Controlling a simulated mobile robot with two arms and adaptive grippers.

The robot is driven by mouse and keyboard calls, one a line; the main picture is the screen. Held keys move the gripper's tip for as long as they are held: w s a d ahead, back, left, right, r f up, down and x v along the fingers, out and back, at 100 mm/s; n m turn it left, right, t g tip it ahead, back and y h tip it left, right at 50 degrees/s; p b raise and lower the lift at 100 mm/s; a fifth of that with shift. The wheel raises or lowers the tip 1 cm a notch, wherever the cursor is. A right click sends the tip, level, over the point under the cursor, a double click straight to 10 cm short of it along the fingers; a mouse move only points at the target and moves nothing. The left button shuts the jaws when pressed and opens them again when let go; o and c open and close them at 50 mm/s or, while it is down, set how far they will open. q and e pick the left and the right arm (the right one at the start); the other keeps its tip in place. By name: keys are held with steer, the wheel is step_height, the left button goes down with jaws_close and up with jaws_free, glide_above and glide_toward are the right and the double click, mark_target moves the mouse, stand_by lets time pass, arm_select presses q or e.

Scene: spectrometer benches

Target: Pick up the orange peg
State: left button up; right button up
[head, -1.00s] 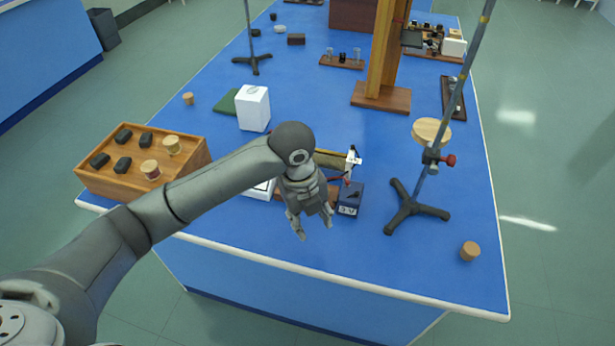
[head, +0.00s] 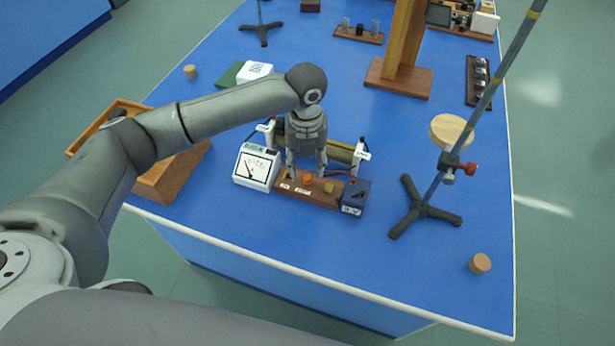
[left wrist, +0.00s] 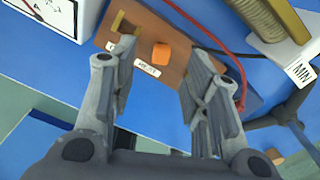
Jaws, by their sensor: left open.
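The orange peg (head: 307,178) stands on a small brown wooden board (head: 318,199) near the bench's front edge. My left gripper (head: 307,168) is open and points down just over the board, with its fingers on either side of the peg as the head view shows it. In the left wrist view the orange peg (left wrist: 162,55) shows in the gap between the open fingers (left wrist: 161,50), and no contact is visible. A duller yellow-olive peg (head: 329,188) stands to the right of the orange one. My right gripper is not in view.
A white meter (head: 257,167) stands left of the board and a dark blue box (head: 354,197) right of it. A coil (head: 341,153) lies behind, with red and black wires near. A rod stand (head: 424,209) is farther right. The front right bench is mostly clear.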

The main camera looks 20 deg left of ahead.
mark_target(307, 176)
arm_select(q)
step_height(307, 176, down, 4)
steer(key=shift+s+d+r+p, duration=0.1)
steer(key=shift+r+p, duration=0.05)
steer(key=shift+p, duration=0.3)
steer(key=shift+f, duration=0.35)
steer(key=shift+c, duration=1.4)
steer(key=c, duration=0.5)
steer(key=shift+c, duration=0.8)
jaws_close()
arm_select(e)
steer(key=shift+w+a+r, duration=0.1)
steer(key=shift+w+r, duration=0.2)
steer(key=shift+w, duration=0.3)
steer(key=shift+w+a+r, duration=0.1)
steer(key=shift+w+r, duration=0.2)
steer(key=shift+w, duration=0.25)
